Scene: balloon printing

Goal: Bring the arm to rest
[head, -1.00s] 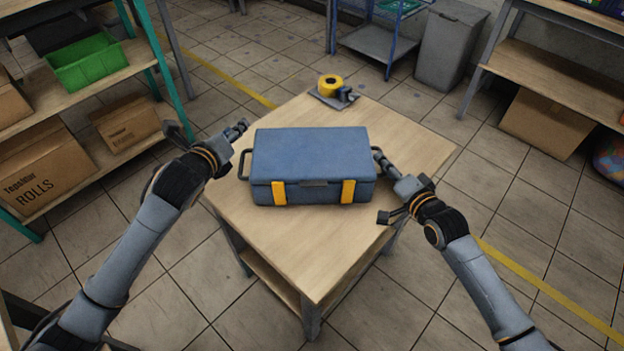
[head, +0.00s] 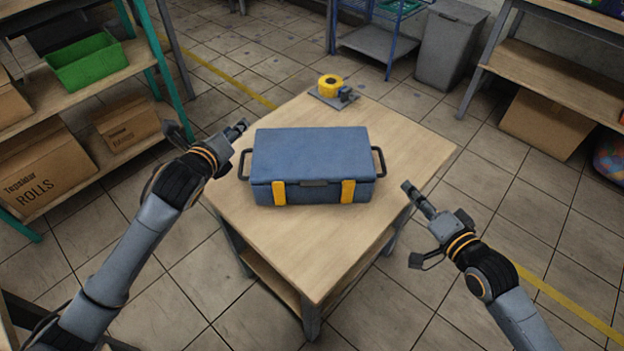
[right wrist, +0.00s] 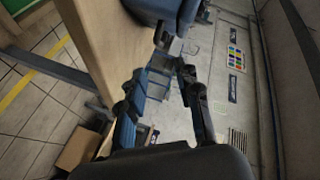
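A blue case (head: 312,160) with two yellow latches stands shut on the wooden table (head: 310,250). Its dark handles stick out at the left and right sides. My right gripper (head: 412,192) is off the table's right edge, apart from the case. In the right wrist view my right gripper (right wrist: 163,75) has its fingers spread with nothing between them; part of the case (right wrist: 165,12) shows at the top. My left gripper (head: 241,126) is beside the case's left handle, near its upper left corner. I cannot tell whether its fingers are apart.
A yellow tape roll (head: 330,84) sits on a small dispenser at the table's far corner. A shelf with a green bin (head: 88,62) and cardboard boxes (head: 45,165) stands at the left. A grey bin (head: 450,45) and another shelf stand at the back right. Floor right of the table is clear.

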